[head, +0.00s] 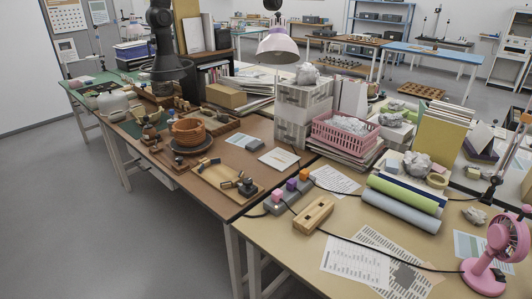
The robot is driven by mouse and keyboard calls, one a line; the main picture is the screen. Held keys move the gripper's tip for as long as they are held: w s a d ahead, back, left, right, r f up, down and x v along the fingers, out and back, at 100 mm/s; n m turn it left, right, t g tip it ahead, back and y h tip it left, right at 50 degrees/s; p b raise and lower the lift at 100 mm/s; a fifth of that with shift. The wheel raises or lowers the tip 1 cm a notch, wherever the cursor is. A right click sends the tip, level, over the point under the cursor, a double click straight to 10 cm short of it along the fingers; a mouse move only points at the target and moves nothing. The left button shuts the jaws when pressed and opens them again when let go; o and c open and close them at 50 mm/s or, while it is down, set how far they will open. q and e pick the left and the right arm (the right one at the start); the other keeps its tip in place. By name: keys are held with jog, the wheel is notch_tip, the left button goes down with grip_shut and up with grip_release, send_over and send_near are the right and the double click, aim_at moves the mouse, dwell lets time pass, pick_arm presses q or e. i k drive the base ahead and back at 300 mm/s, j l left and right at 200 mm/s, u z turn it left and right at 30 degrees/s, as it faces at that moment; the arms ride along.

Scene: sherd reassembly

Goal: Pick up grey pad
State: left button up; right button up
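A flat dark grey patch (411,278), which looks like the grey pad, lies on a printed sheet (385,250) near the front edge of the right-hand table. Its outline is uneven and its thickness is hard to tell. A black cable runs just beside it. Neither of my grippers shows in the head view, so their state and distance from the pad cannot be seen.
A pink fan (490,250) stands right of the patch. A wooden block (312,215), a grey box with coloured knobs (288,195) and rolled sheets (402,204) lie behind it. A pink basket (345,130) and a wooden tray (222,180) are farther back. Grey floor at left is clear.

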aim_at(256, 145)
jog(key=z, duration=0.65)
jog(key=j+z, duration=1.2)
jog(key=j, duration=0.15)
jog(key=k+j+z, duration=0.2)
jog(key=j+z, duration=0.25)
